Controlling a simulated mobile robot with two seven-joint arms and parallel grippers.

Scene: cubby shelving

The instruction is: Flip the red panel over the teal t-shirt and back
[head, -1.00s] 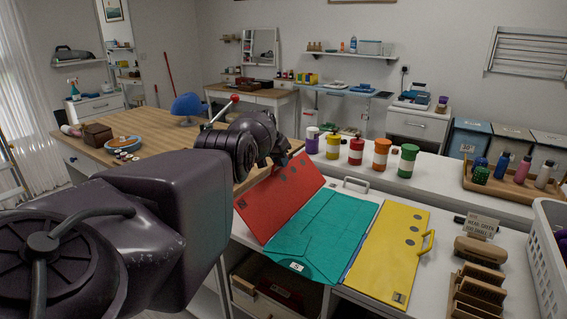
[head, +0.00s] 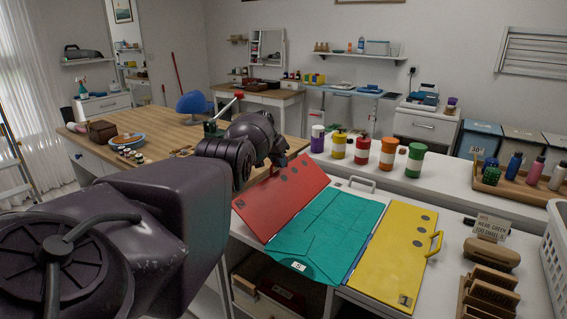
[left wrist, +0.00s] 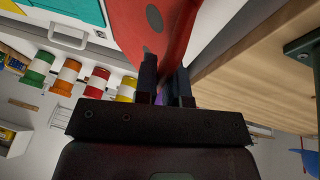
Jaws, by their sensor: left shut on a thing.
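The red panel (head: 282,200) is the left flap of a folding board. It slants up to the left, off the counter, beside the teal t-shirt (head: 325,232). The t-shirt lies flat in the board's middle. The yellow panel (head: 393,255) lies flat on its right. My left gripper (head: 280,160) is at the red panel's raised outer edge; its fingertips are mostly hidden in the head view. In the left wrist view its fingers (left wrist: 166,78) are closed at the red panel (left wrist: 155,30). My right gripper is in neither view.
Several striped jars (head: 362,150) stand behind the board. A wooden table (head: 160,145) is at the left. A brush (head: 491,255), a wooden rack (head: 488,290) and a white basket (head: 556,240) stand to the right. Open cubbies (head: 275,285) are below the counter.

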